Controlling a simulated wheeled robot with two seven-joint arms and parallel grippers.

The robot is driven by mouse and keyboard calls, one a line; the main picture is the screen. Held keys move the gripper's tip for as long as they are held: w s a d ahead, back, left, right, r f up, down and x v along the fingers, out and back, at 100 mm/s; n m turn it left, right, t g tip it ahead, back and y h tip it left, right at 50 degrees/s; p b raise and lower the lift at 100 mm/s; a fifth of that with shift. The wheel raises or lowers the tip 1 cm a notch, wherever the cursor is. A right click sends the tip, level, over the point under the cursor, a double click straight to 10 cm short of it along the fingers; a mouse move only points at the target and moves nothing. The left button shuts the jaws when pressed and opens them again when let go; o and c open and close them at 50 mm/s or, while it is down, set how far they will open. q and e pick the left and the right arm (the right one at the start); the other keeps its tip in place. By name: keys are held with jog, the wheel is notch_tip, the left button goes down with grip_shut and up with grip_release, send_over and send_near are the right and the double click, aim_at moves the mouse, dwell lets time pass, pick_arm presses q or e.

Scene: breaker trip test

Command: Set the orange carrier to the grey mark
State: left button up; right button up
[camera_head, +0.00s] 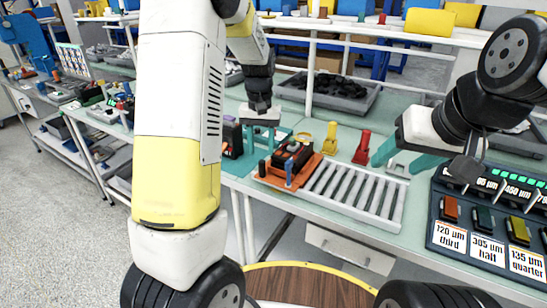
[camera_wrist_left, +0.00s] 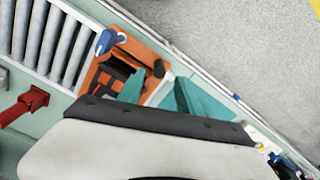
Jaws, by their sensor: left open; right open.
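The orange carrier (camera_head: 272,181) sits at the left end of a roller track (camera_head: 352,188), with a dark block, a blue peg and a pale ring on it. It also shows in the left wrist view (camera_wrist_left: 133,47). My left gripper (camera_head: 258,132) is open above and behind the carrier; its teal fingers are close to the carrier's edge in the left wrist view (camera_wrist_left: 165,88), and I cannot tell whether they touch it. My right gripper (camera_head: 398,160) is open and empty behind the track's right part. I cannot make out a grey mark.
A yellow piece (camera_head: 330,138) and a red piece (camera_head: 362,147) stand behind the track. A dark panel (camera_head: 475,240) with coloured switches and white labels is at the right. A grey bin (camera_head: 345,100) lies at the back. The bench's front edge runs close before the track.

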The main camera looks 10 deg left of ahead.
aim_at(262, 162)
pick_arm(q)
notch_tip(262, 162, down, 8)
jog(key=shift+r, duration=0.25)
grip_shut()
dwell(1.5)
